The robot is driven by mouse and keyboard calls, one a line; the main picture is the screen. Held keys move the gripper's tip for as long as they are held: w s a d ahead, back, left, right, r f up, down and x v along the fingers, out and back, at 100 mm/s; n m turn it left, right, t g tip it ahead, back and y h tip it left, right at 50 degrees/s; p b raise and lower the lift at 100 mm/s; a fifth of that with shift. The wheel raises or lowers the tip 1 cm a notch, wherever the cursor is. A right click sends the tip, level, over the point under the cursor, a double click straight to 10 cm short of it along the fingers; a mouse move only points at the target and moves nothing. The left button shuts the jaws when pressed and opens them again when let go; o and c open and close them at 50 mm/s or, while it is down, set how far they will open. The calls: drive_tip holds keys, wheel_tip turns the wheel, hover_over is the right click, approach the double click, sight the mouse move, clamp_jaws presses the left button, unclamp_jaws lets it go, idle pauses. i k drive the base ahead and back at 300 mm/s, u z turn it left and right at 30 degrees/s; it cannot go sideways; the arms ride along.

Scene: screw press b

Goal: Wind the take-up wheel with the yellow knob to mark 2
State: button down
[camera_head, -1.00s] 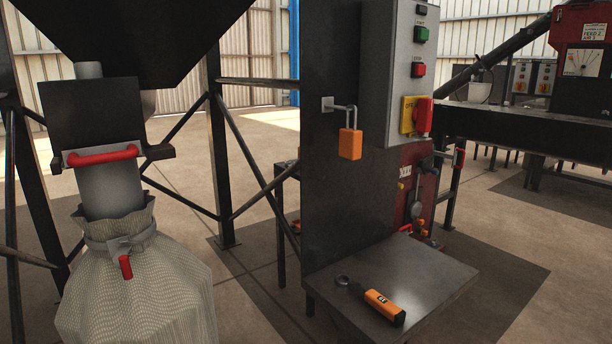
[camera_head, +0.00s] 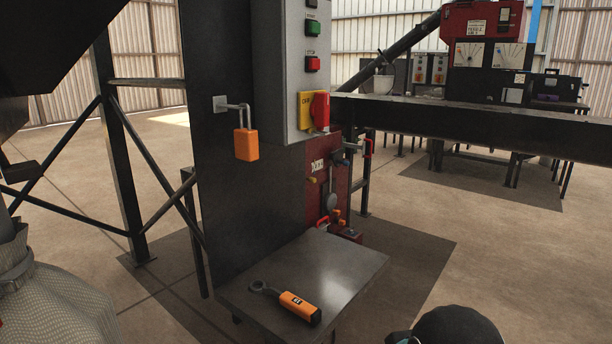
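I cannot make out a take-up wheel with a yellow knob or its marks in this view. A red machine (camera_head: 325,172) stands behind the grey control cabinet, with small levers and fittings too small to tell apart; one of them is yellowish. Farther back, a red unit (camera_head: 482,28) has white dial faces (camera_head: 468,54) that are too small to read.
An orange padlock (camera_head: 246,144) hangs on the dark panel beside the control cabinet (camera_head: 300,80), which has a red switch (camera_head: 320,110). An orange-handled tool (camera_head: 298,306) lies on a low table (camera_head: 345,262). A sack (camera_head: 55,310) stands at left. Floor at right is open.

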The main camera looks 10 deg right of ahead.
sight(311, 180)
drive_tip(key=z, duration=0.2)
drive_tip(key=k, duration=0.4)
drive_tip(key=z, duration=1.4)
drive_tip(key=i, duration=1.6)
drive_tip(key=u, duration=0.85)
drive_tip(key=i, duration=0.85)
drive_tip(key=u, duration=1.3)
drive_tip(key=i, duration=0.4)
drive_tip(key=u, duration=0.35)
